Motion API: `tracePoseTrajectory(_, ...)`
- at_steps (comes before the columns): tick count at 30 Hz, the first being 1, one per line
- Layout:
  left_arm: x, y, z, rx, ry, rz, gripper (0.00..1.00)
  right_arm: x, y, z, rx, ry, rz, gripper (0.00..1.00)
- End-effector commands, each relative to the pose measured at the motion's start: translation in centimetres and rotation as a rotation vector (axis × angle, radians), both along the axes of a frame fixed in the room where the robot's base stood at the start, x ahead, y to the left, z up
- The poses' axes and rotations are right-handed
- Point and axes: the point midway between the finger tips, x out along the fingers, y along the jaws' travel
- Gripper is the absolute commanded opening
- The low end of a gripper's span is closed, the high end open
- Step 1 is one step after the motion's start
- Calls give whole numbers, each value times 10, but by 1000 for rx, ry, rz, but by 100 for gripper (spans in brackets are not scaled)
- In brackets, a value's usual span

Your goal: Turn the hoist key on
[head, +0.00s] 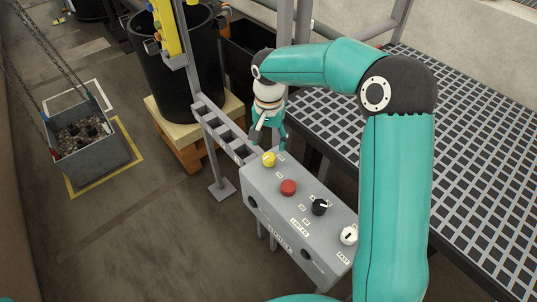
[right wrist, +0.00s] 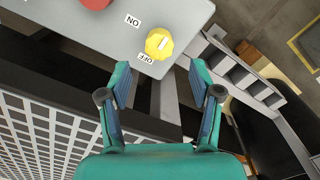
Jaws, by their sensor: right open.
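A yellow knob (head: 268,159) sits at the far end of the grey control box (head: 257,193). The yellow knob also shows in the right wrist view (right wrist: 159,43), with ON and OFF labels beside it. It has a white mark on its face; which label the mark points at is hard to tell. My right gripper (head: 270,139) is above and just behind the knob. In the right wrist view my right gripper (right wrist: 159,68) is open and empty, its two fingers apart with the knob ahead of their tips. My left gripper is not in view.
The box also carries a red button (head: 288,187), a black knob (head: 319,207) and a white knob (head: 348,235). A grey rail frame (head: 222,132) stands behind it, and grating (head: 480,150) lies to the right. A chain-hung bin (head: 92,160) is at the left.

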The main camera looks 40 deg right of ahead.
Motion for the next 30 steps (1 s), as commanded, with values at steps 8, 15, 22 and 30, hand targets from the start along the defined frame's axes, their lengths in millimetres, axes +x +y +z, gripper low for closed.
tracePoseTrajectory(8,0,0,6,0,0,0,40,-1,0,-49,0,4,0,64)
tracePoseTrajectory(15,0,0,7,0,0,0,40,0,1,-65,0,0,2,64)
tracePoseTrajectory(22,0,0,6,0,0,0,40,0,1,-66,0,0,1,64)
tracePoseTrajectory(30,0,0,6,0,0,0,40,0,1,-66,0,0,1,25)
